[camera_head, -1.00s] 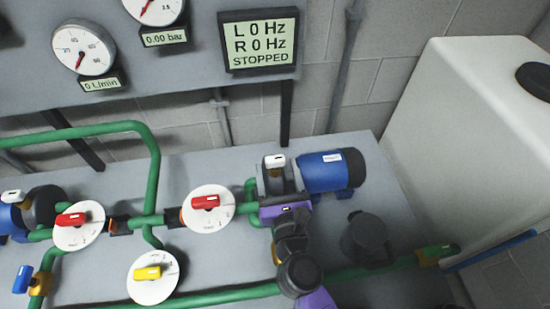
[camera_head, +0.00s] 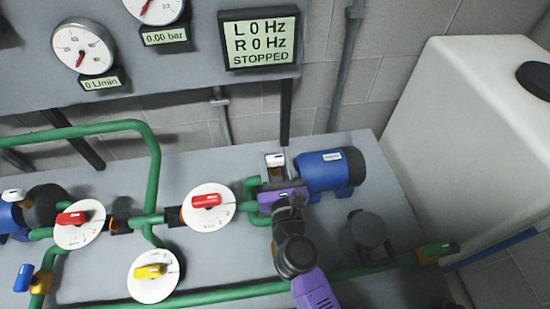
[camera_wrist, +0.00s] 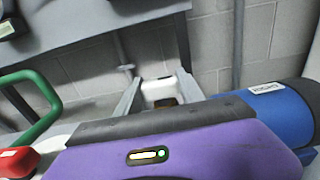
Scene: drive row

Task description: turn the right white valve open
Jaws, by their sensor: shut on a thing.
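The right white valve (camera_head: 275,159) sits on the pipework just left of the blue right pump (camera_head: 325,170). Its white handle also shows in the wrist view (camera_wrist: 158,88), between the two fingers of my gripper (camera_wrist: 160,92). My gripper (camera_head: 276,174) is shut on the white handle in front of the pump. My purple gripper body hides the pipe and the lower part of the valve. The pump also shows at the right of the wrist view (camera_wrist: 268,112), with a label reading RIGHT.
Red valves (camera_head: 206,201) and (camera_head: 72,218), a yellow valve (camera_head: 148,272) and a blue valve (camera_head: 22,278) stand left on green pipes. The display (camera_head: 259,41) reads L 0 Hz, R 0 Hz, STOPPED. A white tank (camera_head: 460,130) stands right.

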